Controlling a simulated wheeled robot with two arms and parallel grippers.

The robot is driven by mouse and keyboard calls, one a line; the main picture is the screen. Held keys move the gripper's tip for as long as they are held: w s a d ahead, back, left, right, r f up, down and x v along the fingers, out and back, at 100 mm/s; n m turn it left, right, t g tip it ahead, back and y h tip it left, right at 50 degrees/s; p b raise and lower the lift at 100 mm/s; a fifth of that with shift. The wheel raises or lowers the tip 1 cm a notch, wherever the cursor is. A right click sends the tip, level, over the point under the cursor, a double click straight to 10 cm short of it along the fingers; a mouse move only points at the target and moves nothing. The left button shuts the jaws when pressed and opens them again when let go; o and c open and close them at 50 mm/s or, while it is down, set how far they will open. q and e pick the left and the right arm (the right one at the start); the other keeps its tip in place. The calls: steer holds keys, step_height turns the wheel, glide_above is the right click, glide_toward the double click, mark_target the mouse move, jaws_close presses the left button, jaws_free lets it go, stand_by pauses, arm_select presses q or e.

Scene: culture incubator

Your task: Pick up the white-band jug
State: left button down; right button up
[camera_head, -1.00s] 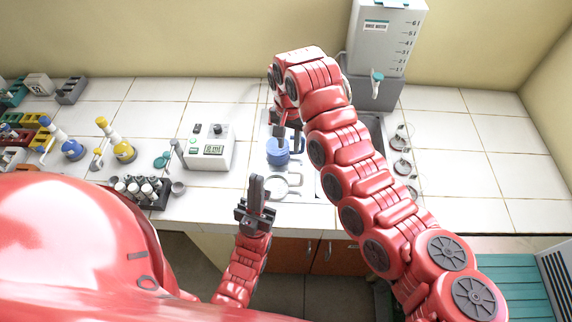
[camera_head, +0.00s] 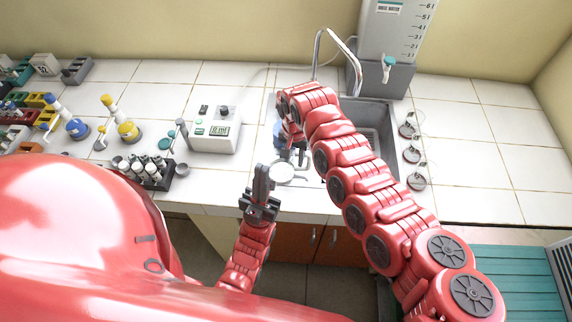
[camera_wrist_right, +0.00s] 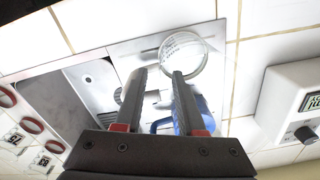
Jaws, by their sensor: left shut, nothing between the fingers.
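The white-band jug (camera_head: 283,173) stands at the near end of the sink area in the head view, with a pale round rim. In the right wrist view, a clear round jug with a white band (camera_wrist_right: 184,53) is just beyond the fingertips. My right gripper (camera_wrist_right: 159,72) is open and empty, its fingers apart and short of that jug. In the head view my right gripper (camera_head: 298,157) is behind the jug, partly hidden by my arm. My left gripper (camera_head: 262,168) is shut and empty, upright at the counter's front edge, left of the jug.
A blue jug (camera_head: 278,134) is partly hidden behind my right gripper; its blue shows beside a finger (camera_wrist_right: 203,108). A display box (camera_head: 214,132) and tube rack (camera_head: 145,172) lie left. The sink (camera_head: 376,120), faucet (camera_head: 337,45) and waste-water tank (camera_head: 393,35) lie behind and right.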

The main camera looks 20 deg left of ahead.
step_height(320, 180, down, 2)
steer(key=shift+f+b, duration=0.25)
steer(key=shift+b, duration=0.05)
steer(key=shift+r, duration=0.15)
jaws_close()
stand_by(1.0)
